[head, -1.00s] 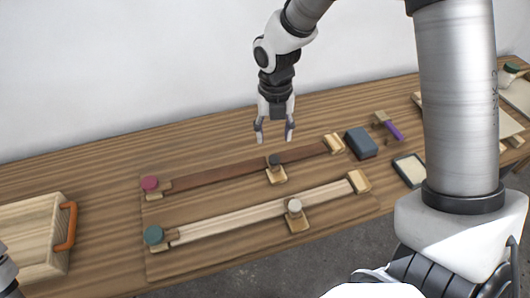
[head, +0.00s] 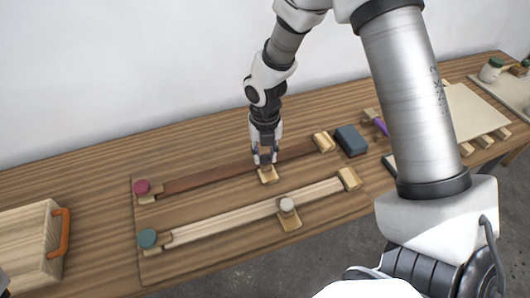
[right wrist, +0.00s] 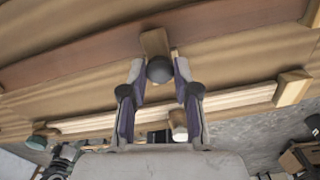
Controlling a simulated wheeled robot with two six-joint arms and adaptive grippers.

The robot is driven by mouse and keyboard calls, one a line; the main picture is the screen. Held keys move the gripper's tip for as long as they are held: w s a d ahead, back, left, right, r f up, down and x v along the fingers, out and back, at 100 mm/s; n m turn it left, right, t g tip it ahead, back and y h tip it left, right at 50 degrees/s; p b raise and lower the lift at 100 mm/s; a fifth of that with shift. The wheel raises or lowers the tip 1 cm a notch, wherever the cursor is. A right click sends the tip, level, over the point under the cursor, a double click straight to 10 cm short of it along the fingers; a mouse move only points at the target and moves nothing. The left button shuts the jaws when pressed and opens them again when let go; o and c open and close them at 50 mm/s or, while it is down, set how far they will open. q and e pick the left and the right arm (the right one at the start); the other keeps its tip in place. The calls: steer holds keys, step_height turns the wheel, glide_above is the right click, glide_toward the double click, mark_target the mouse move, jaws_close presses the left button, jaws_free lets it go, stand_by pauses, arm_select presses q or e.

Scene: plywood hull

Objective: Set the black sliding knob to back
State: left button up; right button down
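The black sliding knob (right wrist: 160,69) shows in the right wrist view as a dark ball on a light wooden slider (right wrist: 154,42). It is on the dark brown rail (head: 212,178), about two thirds of the way toward the right end. In the head view my right gripper hides the knob, but the slider (head: 268,175) shows below the fingers. My right gripper (head: 265,160) points down over it. Its fingers are apart, one on each side of the knob; I cannot tell whether they touch it. My left gripper is not in view.
A pale rail (head: 235,217) with a white knob (head: 287,204) runs parallel in front. A magenta knob (head: 142,187) and a teal knob (head: 148,238) are at the left ends. A dark blue block (head: 351,140) lies to the right. A wooden box (head: 30,243) with an orange handle stands at left.

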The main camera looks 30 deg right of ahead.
mark_target(269, 176)
steer(key=shift+s+a+p, duration=0.25)
steer(key=shift+s+p, duration=0.25)
steer(key=shift+s, duration=0.65)
steer(key=shift+s+a, duration=0.1)
steer(key=shift+s, duration=0.25)
steer(key=c, duration=0.9)
jaws_free()
steer(key=shift+o, duration=0.2)
steer(key=shift+w, duration=0.1)
step_height(269, 176, up, 12)
